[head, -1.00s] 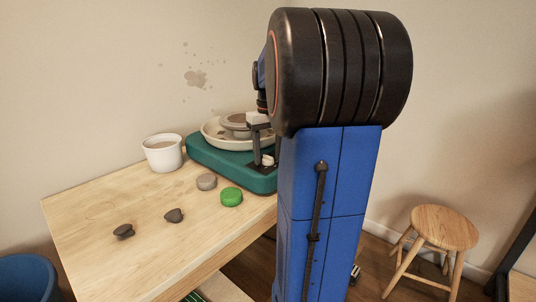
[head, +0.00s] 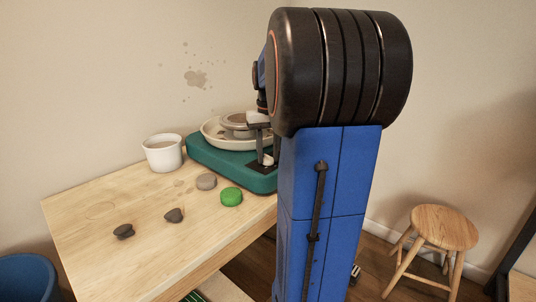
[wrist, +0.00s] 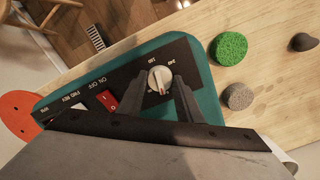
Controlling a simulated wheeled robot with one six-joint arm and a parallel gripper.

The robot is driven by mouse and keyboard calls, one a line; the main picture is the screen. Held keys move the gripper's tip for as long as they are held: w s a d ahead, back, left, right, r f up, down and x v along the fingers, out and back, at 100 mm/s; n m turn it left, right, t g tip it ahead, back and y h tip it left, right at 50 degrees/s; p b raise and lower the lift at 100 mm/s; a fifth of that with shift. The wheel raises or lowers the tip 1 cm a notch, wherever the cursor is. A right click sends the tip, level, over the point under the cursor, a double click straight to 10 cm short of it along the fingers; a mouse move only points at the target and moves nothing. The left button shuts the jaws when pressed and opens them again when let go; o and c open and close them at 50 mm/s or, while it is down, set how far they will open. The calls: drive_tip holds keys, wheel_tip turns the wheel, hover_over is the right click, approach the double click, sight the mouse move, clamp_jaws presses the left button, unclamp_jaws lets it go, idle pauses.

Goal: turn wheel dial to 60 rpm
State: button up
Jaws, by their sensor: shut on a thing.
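The teal pottery wheel (head: 230,172) stands at the back right of the wooden table. Its white dial (wrist: 159,79) sits on a black control panel (wrist: 187,58) with printed numbers, 180 and 240 among them. My gripper (wrist: 161,84) has its dark fingers on either side of the dial and is shut on it. The exact reading of the dial is too small to tell. In the head view the gripper (head: 267,145) reaches down to the dial (head: 268,160), and my blue arm hides the wheel's right side.
A red rocker switch (wrist: 107,100) sits beside the dial. A green sponge (head: 231,197), a grey round piece (head: 206,181) and two dark lumps lie on the table (head: 110,205). A white cup (head: 163,154) stands left of the wheel. A wooden stool (head: 445,228) stands on the floor at right.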

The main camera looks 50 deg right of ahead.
sight(267, 156)
drive_tip(key=m, duration=0.4)
drive_tip(key=shift+m, duration=2.8)
drive_tip(key=o, duration=1)
drive_tip(key=shift+o, duration=0.2)
wheel_tip(267, 156, up, 17)
drive_tip(key=shift+r, duration=0.2)
drive_tip(key=shift+a, duration=0.1)
